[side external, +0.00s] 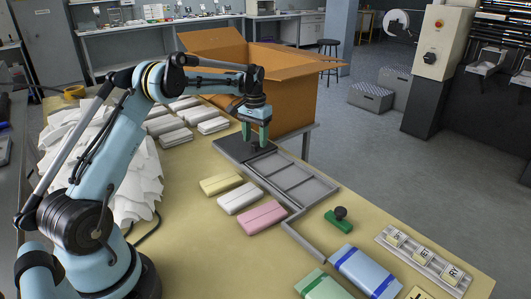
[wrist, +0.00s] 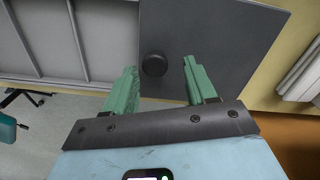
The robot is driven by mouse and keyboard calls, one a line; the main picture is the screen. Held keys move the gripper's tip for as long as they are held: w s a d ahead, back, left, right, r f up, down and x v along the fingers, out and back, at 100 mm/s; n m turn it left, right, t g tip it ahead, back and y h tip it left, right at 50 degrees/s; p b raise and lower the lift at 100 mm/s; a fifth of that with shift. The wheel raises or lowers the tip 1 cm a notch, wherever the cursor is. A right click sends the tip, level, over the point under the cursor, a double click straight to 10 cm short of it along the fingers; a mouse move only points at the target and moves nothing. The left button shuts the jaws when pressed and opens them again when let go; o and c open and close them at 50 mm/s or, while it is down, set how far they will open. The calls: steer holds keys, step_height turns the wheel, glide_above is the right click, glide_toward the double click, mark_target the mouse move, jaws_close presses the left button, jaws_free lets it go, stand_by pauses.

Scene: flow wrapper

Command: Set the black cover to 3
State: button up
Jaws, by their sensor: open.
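The black cover (side external: 232,149) is a flat dark plate with a round black knob (side external: 256,147). It lies at the far end of the long grey compartment tray (side external: 318,194), whose other compartments look open and empty. In the wrist view the cover (wrist: 225,45) fills the upper middle, with its knob (wrist: 154,65) between my fingertips. My gripper (side external: 256,142) points down over the knob with its green fingers open on either side. The wrist view also shows my gripper (wrist: 160,68) apart, with gaps beside the knob. No number 3 is readable on the tray.
Yellow, white and pink packs (side external: 239,197) lie in front of the tray. A green stamp with a dark knob (side external: 339,219), blue and green packs (side external: 365,271) and a rack of lettered tiles (side external: 425,257) are nearer. A large open cardboard box (side external: 290,95) stands behind the cover.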

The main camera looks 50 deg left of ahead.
step_height(320, 180, up, 12)
stand_by(0.5)
steer(key=s+d+r+m+t, duration=0.1)
steer(key=s+d+r+t, duration=0.2)
steer(key=d, duration=0.4)
steer(key=s+d+r+m+t, duration=0.1)
steer(key=s+d+r, duration=0.1)
steer(key=s+d, duration=0.35)
steer(key=s+d+f+m+t, duration=0.1)
steer(key=s+d+f+t, duration=0.2)
steer(key=s+d+f, duration=0.4)
steer(key=s+d, duration=0.4)
steer(key=s, duration=0.1)
steer(key=shift+f+m, duration=0.3)
steer(key=shift+f, duration=0.1)
